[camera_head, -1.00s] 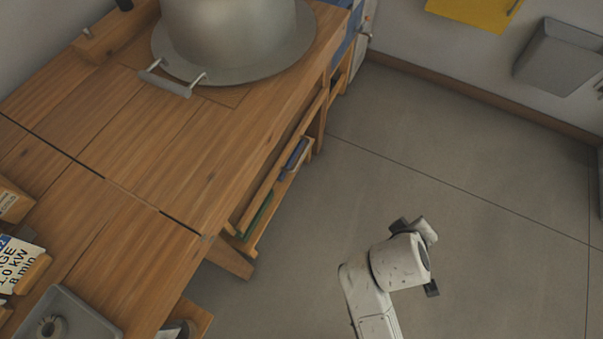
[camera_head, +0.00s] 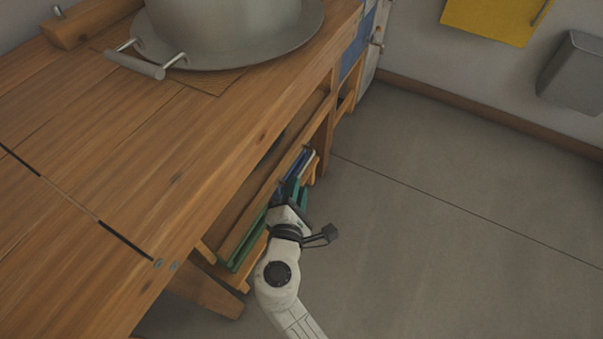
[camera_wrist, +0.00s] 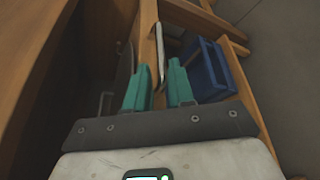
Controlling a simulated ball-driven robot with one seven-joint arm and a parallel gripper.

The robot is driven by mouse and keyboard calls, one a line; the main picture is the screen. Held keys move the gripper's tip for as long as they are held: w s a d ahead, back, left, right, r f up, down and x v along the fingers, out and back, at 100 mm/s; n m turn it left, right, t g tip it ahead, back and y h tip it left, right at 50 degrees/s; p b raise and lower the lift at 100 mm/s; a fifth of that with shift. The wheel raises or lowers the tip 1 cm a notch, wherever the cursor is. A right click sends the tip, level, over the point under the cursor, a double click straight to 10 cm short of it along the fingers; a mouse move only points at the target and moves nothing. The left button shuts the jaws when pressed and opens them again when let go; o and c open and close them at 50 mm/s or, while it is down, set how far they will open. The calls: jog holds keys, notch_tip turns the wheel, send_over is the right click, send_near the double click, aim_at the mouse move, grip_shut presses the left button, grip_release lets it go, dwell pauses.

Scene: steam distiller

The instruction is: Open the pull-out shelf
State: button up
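The wooden pull-out shelf sits under the workbench. Its long front board (camera_head: 262,196) runs along the bench side in the head view. In the wrist view a wooden rail (camera_wrist: 147,22) runs away from me, with a thin metal bar handle (camera_wrist: 160,50) beside it. My gripper (camera_wrist: 160,64) has two teal fingers, set apart, with the far end of the rail and the handle showing in the gap between them. I cannot tell whether either finger touches the handle. In the head view my gripper (camera_head: 296,190) is at the shelf's open side, partly hidden by my wrist.
A blue container (camera_wrist: 213,70) lies right of my fingers in the wrist view. The workbench top (camera_head: 150,140) overhangs the shelf and carries a large metal vessel (camera_head: 225,25). The grey floor (camera_head: 430,200) to the right is clear.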

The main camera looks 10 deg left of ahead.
aim_at(301, 171)
jog(key=b+x, duration=0.1)
jog(key=x, duration=0.5)
jog(key=shift+w+d+f+b, duration=0.1)
jog(key=shift+w+f+b, duration=0.05)
jog(key=shift+w+b, duration=0.2)
jog(key=shift+c, duration=0.4)
grip_shut()
jog(key=shift+s, duration=0.1)
